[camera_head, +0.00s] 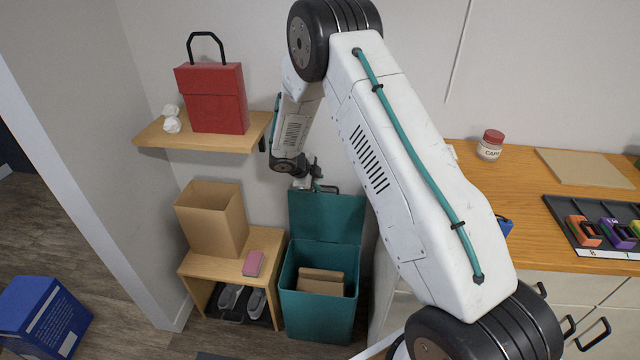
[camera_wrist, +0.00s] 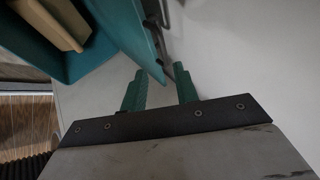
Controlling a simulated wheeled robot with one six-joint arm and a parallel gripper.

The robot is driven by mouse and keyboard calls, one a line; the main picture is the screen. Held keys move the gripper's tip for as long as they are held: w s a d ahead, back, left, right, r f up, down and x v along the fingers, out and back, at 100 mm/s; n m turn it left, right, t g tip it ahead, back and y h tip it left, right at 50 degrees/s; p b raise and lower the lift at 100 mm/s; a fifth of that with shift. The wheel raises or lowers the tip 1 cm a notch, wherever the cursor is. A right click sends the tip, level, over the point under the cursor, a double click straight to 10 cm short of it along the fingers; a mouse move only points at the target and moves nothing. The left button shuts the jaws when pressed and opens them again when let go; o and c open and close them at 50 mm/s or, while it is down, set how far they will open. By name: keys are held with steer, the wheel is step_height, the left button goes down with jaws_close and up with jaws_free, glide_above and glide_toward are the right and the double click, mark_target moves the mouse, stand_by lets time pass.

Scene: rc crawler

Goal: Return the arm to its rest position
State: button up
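My arm reaches up and over from the lower right in the head view. My gripper (camera_head: 312,176) hangs at its far end, small and partly hidden, close to the top edge of the raised lid (camera_head: 326,215) of a teal bin. In the wrist view, the two teal fingers of my gripper (camera_wrist: 160,72) stand apart with a gap between them. I cannot tell whether a finger touches the lid.
The teal bin (camera_head: 317,312) stands open with cardboard (camera_head: 320,282) inside. Left of it is a low bench (camera_head: 203,268) with an open box (camera_head: 211,218). Above is a shelf (camera_head: 165,135) with a red box (camera_head: 212,98). A wooden counter (camera_head: 520,190) lies right.

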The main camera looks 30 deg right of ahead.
stand_by(0.5)
steer(key=s+a+r+n+y, duration=0.2)
steer(key=s+a+r+n, duration=0.2)
steer(key=s+r+n, duration=0.5)
steer(key=s+a+r+n+y, duration=0.3)
steer(key=s+r+n, duration=0.5)
steer(key=s+r, duration=0.5)
steer(key=s+a+r+n+y, duration=0.2)
steer(key=s+a+r+n, duration=0.3)
steer(key=s, duration=1.9)
step_height(320, 180, up, 7)
steer(key=n, duration=0.4)
steer(key=shift+a+n+g, duration=0.3)
